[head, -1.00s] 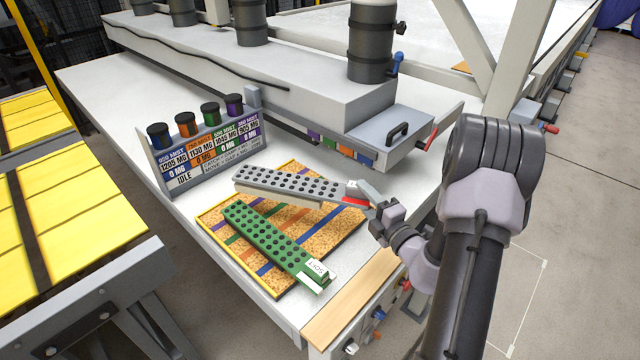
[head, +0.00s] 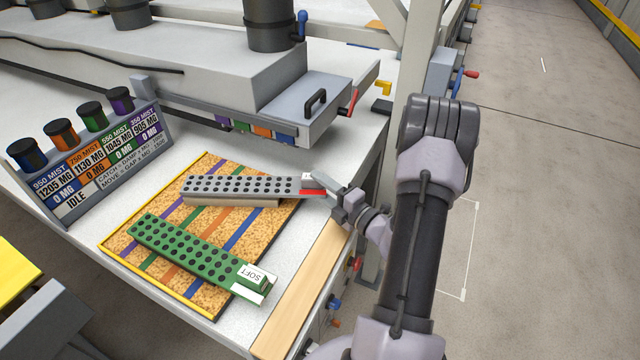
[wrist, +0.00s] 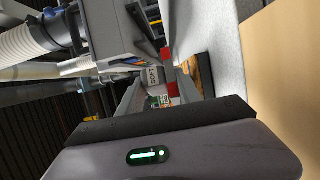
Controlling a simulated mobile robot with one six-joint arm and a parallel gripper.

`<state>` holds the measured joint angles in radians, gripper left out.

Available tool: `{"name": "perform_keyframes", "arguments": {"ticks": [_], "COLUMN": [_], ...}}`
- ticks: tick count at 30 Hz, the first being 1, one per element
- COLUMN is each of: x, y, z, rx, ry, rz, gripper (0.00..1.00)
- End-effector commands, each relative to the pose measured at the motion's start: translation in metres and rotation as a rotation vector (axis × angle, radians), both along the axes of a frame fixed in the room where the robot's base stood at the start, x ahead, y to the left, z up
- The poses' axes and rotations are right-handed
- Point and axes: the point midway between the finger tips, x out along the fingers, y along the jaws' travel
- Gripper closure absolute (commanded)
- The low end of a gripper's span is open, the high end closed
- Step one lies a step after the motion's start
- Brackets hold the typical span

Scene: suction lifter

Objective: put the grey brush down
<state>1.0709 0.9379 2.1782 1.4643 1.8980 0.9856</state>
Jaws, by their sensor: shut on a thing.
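The grey brush (head: 240,186) is a long perforated bar with a pale underside and a red and white end. My gripper (head: 332,192) is shut on that right-hand end. The brush extends left over the striped cork mat (head: 205,165), roughly level; I cannot tell whether its underside touches the mat. The green brush (head: 190,247) lies on the mat in front of it, its white "SOFT" label toward the right. In the wrist view, my gripper (wrist: 160,90) partly hides what lies between its fingers.
A sign rack (head: 90,160) with several coloured knobs stands at the back left. A grey machine housing (head: 300,105) with a black handle is behind the mat. A wooden strip (head: 305,290) edges the table at the right.

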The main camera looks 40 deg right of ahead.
Motion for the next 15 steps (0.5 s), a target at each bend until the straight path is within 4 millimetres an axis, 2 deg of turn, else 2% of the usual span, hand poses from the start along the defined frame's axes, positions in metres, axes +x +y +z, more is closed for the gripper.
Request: {"name": "perform_keyframes", "arguments": {"ticks": [15], "x": [0.0001], "y": [0.0000], "z": [-0.0029], "rx": [0.000], "ry": [-0.001], "rz": [0.000], "gripper": [1.00]}}
